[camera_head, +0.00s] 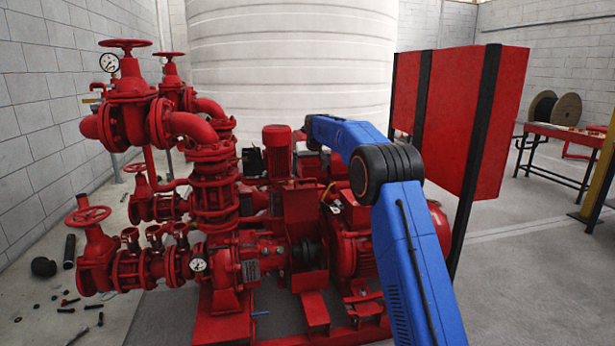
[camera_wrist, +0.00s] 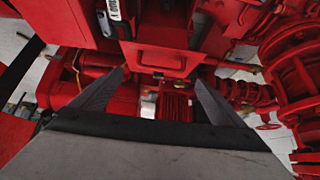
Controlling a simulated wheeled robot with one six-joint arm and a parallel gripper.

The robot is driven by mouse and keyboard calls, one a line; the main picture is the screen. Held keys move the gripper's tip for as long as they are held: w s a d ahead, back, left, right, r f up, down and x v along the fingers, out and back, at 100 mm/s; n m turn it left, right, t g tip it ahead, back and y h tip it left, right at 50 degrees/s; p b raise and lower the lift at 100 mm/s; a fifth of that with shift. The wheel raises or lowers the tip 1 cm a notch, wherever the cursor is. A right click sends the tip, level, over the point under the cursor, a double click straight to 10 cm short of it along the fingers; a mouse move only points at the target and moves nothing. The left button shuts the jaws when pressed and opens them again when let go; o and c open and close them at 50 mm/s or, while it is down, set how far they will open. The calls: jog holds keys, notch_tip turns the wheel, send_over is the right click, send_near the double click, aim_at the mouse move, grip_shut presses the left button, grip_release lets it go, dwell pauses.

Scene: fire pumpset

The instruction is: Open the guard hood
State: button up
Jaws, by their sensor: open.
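The guard hood (camera_head: 303,207) is a red boxy cover over the coupling between the pump and the motor, seen in the head view. In the head view my gripper is not clearly visible.
A red pump (camera_head: 225,270) with valves and flanged pipes stands left of the hood. A red motor (camera_head: 355,250) is on the right, partly behind my blue arm. A red cabinet panel (camera_head: 490,120) stands further right. Loose parts lie on the left floor. The right floor is open.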

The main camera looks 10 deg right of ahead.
jog(key=v, duration=0.9)
jog(key=shift+s, duration=0.1)
jog(key=s+r+g, duration=0.1)
jog(key=s+r, duration=0.1)
jog(key=s, duration=1.7)
jog(key=s+r, duration=0.2)
jog(key=s, duration=1.8)
jog(key=s+f, duration=0.6)
jog(key=s, duration=0.5)
jog(key=s+f, duration=0.6)
jog(key=s, duration=0.6)
jog(key=s+d+f+g, duration=0.1)
jog(key=s+f, duration=0.6)
jog(key=s, duration=0.4)
jog(key=shift+s, duration=0.4)
